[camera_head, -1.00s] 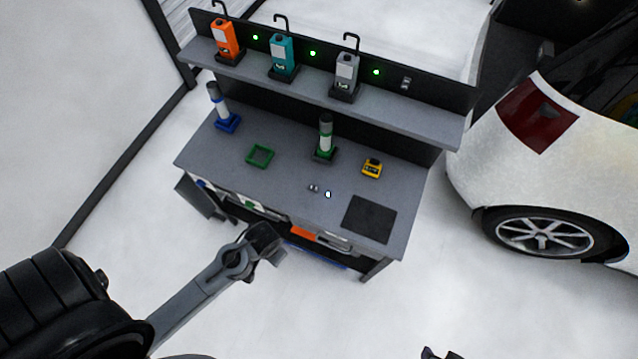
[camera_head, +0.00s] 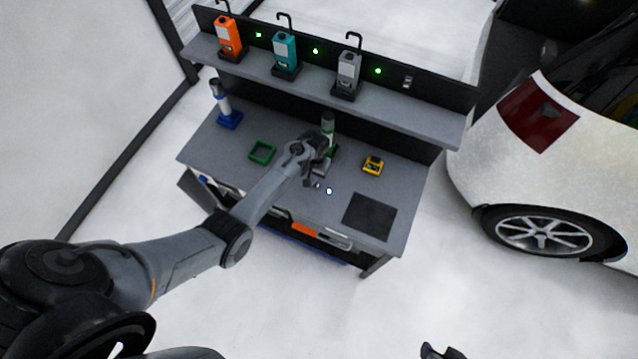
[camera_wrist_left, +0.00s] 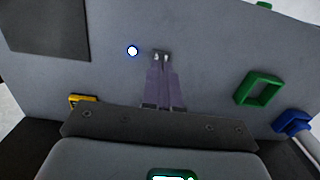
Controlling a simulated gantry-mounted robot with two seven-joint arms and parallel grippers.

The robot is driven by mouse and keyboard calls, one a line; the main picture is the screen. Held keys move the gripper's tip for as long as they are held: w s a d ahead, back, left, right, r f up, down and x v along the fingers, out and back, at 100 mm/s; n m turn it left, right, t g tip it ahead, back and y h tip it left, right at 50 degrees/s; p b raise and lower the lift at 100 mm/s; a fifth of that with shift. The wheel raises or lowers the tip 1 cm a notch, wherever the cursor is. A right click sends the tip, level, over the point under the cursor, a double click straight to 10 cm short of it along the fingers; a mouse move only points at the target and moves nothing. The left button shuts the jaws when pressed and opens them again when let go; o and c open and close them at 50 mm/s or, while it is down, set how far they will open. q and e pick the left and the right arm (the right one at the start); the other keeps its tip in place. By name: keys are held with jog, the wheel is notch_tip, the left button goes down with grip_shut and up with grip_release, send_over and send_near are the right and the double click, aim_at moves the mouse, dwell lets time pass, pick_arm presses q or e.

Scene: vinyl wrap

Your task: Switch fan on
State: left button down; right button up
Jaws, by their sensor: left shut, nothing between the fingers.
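My left gripper (camera_head: 316,182) is shut and empty, over the workbench top in the head view. No fan can be made out.
The bench top holds a green square tray (camera_head: 262,152), a yellow device (camera_head: 373,166), a blue-based bottle (camera_head: 222,105), a green-based bottle (camera_head: 328,128) behind the gripper, and a dark mat (camera_head: 369,216). A white car stands right.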

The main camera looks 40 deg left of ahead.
pick_arm(q)
jog(key=w+r, duration=0.2)
jog(key=w, duration=0.1)
jog(key=shift+r+t, duration=0.3)
jog(key=shift+s, duration=0.1)
jog(key=b, duration=1.5)
send_near(318, 188)
notch_tip(318, 188, down, 6)
jog(key=shift+d+r, duration=0.1)
jog(key=shift+f+b, duration=0.45)
jog(key=shift+f, duration=0.1)
